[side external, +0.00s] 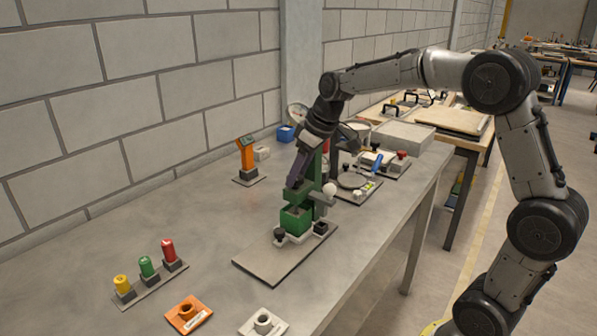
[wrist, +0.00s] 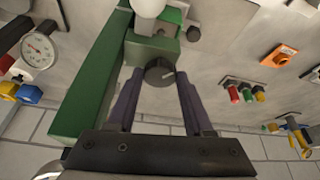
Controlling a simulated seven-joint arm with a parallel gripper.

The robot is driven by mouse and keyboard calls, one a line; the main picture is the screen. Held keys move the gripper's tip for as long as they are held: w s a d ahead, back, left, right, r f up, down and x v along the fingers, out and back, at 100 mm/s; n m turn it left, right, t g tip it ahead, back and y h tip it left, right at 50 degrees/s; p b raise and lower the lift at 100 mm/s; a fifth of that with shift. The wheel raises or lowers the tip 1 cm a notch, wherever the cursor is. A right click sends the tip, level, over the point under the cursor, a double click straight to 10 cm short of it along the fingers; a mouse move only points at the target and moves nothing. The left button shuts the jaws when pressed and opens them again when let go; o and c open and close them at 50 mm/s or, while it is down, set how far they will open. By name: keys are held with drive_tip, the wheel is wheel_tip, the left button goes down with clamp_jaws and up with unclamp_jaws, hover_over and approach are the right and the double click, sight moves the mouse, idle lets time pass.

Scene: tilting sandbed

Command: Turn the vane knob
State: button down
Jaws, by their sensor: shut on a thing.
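The vane knob (wrist: 160,73) is a dark round knob with a pale pointer line, on the green sandbed stand (wrist: 95,90). In the wrist view my gripper (wrist: 159,78) has its two purple fingers on either side of the knob, shut on it. In the side view the green stand (side external: 297,218) stands on a grey base plate on the bench. A white ball handle (side external: 330,189) sits at the stand's right side.
Yellow, green and red cylinders (side external: 146,267) stand in a row at front left. An orange holder (side external: 188,314) and a white holder (side external: 263,322) lie at the front. An orange device (side external: 246,155) stands behind left. The bench between them is clear.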

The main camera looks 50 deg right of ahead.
drive_tip(key=shift+m, duration=0.3)
drive_tip(key=m+h, duration=0.1)
drive_tip(key=m, duration=0.1)
drive_tip(key=shift+a+m, duration=0.15)
drive_tip(key=shift+m, duration=0.15)
drive_tip(key=shift+a+r+m+h, duration=0.1)
drive_tip(key=shift+m+h, duration=0.7)
drive_tip(key=shift+m, duration=1.1)
drive_tip(key=c, duration=0.6)
unclamp_jaws()
drive_tip(key=v, duration=1.3)
drive_tip(key=shift+a+r, duration=0.1)
drive_tip(key=shift+r, duration=0.35)
